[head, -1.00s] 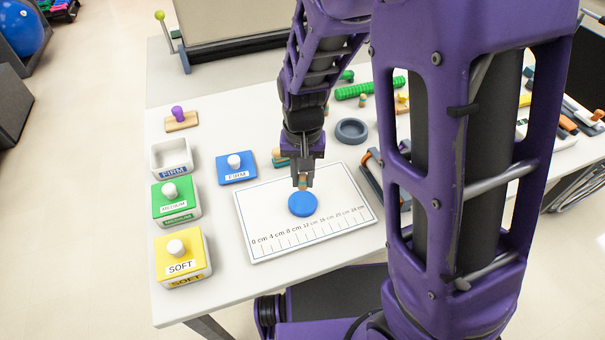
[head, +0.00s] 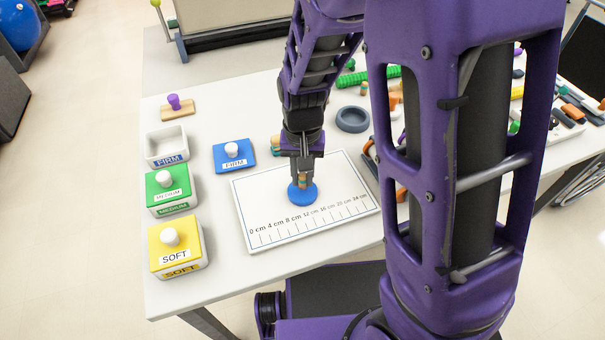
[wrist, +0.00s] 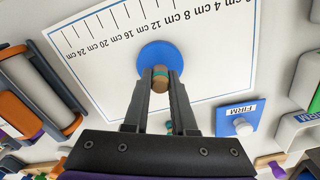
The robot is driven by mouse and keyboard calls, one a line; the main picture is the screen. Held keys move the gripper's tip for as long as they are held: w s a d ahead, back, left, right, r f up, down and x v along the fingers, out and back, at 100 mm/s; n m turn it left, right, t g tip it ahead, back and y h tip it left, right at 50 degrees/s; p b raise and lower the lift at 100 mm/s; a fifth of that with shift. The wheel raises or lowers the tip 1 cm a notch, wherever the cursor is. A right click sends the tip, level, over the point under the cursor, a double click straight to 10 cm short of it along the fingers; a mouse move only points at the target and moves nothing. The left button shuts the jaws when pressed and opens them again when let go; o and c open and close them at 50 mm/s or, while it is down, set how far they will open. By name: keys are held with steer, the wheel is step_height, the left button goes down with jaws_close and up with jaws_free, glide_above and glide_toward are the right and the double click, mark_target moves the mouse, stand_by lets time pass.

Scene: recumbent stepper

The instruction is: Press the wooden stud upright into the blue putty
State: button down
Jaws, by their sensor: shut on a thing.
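The blue putty (head: 300,197) is a flat round disc on the white ruler board; it also shows in the wrist view (wrist: 158,52). My gripper (head: 302,174) points down over the putty, shut on the wooden stud (head: 303,183). In the wrist view the stud (wrist: 161,84), with a teal band, sits between the two fingertips (wrist: 160,92). The stud looks upright, with its lower end at the putty. I cannot tell how deep it sits, if at all.
The ruler board (head: 252,212) is otherwise clear. To its left are the blue FIRM lid (head: 228,161), the open white FIRM box (head: 166,158), and the green (head: 170,193) and yellow (head: 175,250) tubs. A grey ring (head: 352,119) lies behind the board.

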steer(key=shift+f, duration=0.35)
steer(key=shift+f, duration=0.2)
steer(key=shift+s+f+b, duration=0.1)
steer(key=shift+b, duration=0.2)
stand_by(2.2)
steer(key=c, duration=0.7)
jaws_free()
steer(key=shift+o, duration=0.2)
